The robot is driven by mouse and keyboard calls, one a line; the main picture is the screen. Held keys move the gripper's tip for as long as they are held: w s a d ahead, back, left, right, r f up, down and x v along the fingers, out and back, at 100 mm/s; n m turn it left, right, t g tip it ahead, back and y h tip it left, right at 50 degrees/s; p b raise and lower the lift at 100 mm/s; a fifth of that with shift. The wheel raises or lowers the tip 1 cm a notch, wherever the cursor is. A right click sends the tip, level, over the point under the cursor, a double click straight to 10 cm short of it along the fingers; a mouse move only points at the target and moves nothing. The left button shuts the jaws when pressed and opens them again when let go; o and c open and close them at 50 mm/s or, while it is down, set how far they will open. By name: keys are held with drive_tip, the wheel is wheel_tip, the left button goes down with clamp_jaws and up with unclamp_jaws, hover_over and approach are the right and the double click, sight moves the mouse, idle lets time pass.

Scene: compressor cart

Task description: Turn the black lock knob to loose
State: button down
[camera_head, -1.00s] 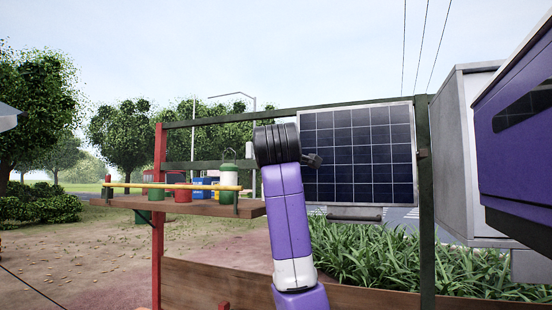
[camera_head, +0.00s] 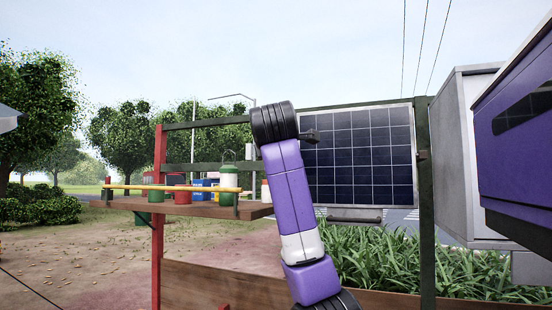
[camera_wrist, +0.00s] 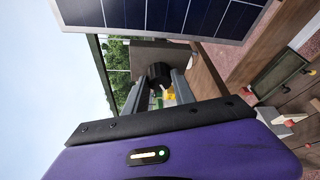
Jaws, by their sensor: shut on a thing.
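The black lock knob (camera_wrist: 160,71) is a short dark cylinder in the wrist view, between the two grey fingers of my gripper (camera_wrist: 159,80). The fingers are shut on its sides. Its turned position cannot be read, and I see no mark on it. In the head view my purple arm stands left of the solar panel (camera_head: 358,155), and the knob cannot be made out there. A small dark piece sticks out from my arm's black joint at the panel's left edge.
A wooden shelf (camera_head: 185,207) with several coloured canisters and a yellow rail is left of my arm. A green post (camera_head: 425,200) and a grey box (camera_head: 462,150) stand right of the panel. Plants (camera_head: 400,260) grow below it.

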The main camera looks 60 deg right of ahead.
drive_tip(key=shift+f, duration=0.15)
drive_tip(key=c, duration=1)
unclamp_jaws()
drive_tip(key=shift+c, duration=0.2)
drive_tip(key=shift+a, duration=0.1)
drive_tip(key=b+v, duration=0.3)
drive_tip(key=v, duration=0.4)
drive_tip(key=shift+s+a, duration=0.2)
drive_tip(key=shift+a, duration=0.05)
